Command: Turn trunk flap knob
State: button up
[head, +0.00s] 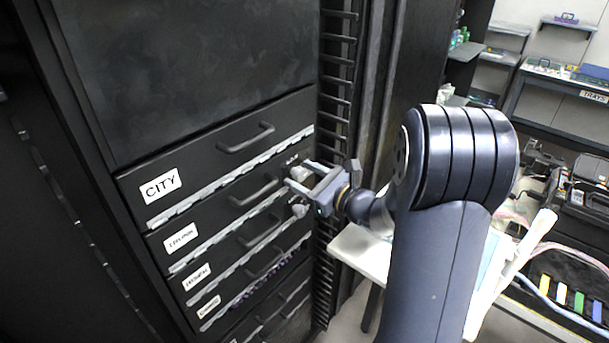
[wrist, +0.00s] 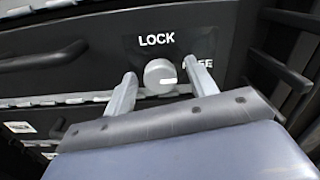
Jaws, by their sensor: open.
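A round grey knob (wrist: 160,74) sits on a dark flap under the word LOCK, with a second word to its right partly hidden by a finger, apparently FREE. The knob's white mark points right. My gripper (wrist: 161,70) is open, with one finger on each side of the knob; I cannot tell whether either touches it. In the head view my gripper (head: 301,175) is at the right end of the flap (head: 222,208) just below the one labelled CITY (head: 160,185). That lower flap's label is too small to read surely.
More flaps with handles and labels are stacked below, and another knob (head: 299,211) sits just under my gripper. A slotted black rail (head: 338,80) runs up the cabinet's right side. A white table (head: 362,252) stands to the right.

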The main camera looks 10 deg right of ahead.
jog(key=shift+c, duration=0.2)
jog(key=c, duration=0.9)
jog(key=shift+c, duration=0.2)
